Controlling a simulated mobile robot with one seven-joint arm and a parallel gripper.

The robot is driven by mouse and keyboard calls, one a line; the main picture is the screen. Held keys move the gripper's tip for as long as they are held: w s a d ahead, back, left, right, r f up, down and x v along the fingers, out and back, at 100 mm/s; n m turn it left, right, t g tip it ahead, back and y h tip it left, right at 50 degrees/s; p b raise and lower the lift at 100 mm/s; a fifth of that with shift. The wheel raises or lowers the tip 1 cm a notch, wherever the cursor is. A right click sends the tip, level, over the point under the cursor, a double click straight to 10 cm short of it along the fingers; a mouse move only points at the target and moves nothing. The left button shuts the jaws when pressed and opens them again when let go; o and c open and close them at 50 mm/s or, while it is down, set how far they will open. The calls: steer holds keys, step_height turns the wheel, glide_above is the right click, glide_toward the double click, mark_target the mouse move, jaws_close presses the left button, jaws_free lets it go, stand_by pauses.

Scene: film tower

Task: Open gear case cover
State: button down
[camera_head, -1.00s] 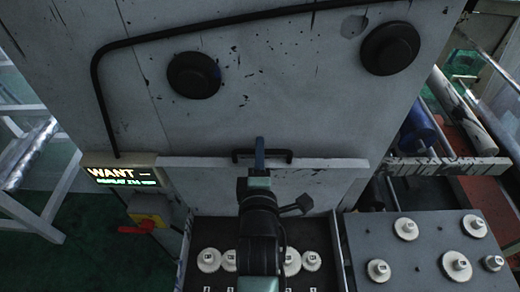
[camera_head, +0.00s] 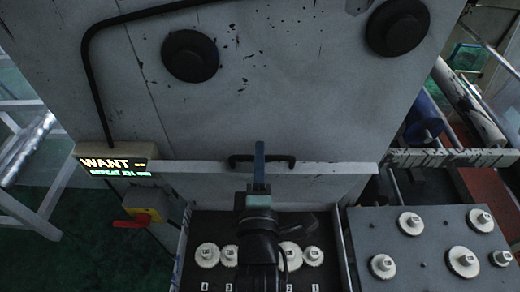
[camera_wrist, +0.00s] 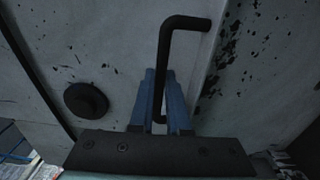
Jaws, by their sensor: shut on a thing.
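The gear case cover (camera_head: 330,170) is a pale grey panel whose edge runs across the middle of the head view. A black bar handle (camera_head: 283,159) is fixed to it; the handle also shows in the wrist view (camera_wrist: 163,65). My gripper (camera_head: 260,150) has blue fingers and is shut on the handle. In the wrist view the fingers (camera_wrist: 158,85) close around the lower part of the handle. Below the cover edge, the gear case (camera_head: 182,262) shows several white gears (camera_head: 207,255) in a row. My arm hides the middle of the row.
A grey panel with round black knobs (camera_head: 190,55) rises behind. A grey board (camera_head: 440,262) with several white gears lies at right. Rollers (camera_head: 470,110) are beyond it.

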steer(key=shift+s+f+t+b, duration=0.15)
steer(key=shift+s+t+b, duration=0.1)
steer(key=shift+s, duration=0.3)
steer(key=shift+s+f+t+b, duration=0.15)
steer(key=shift+s+b, duration=0.1)
steer(key=shift+s, duration=0.25)
steer(key=c, duration=0.9)
jaws_free()
steer(key=s+f+b, duration=0.1)
steer(key=s+b, duration=0.3)
steer(key=s, duration=0.9)
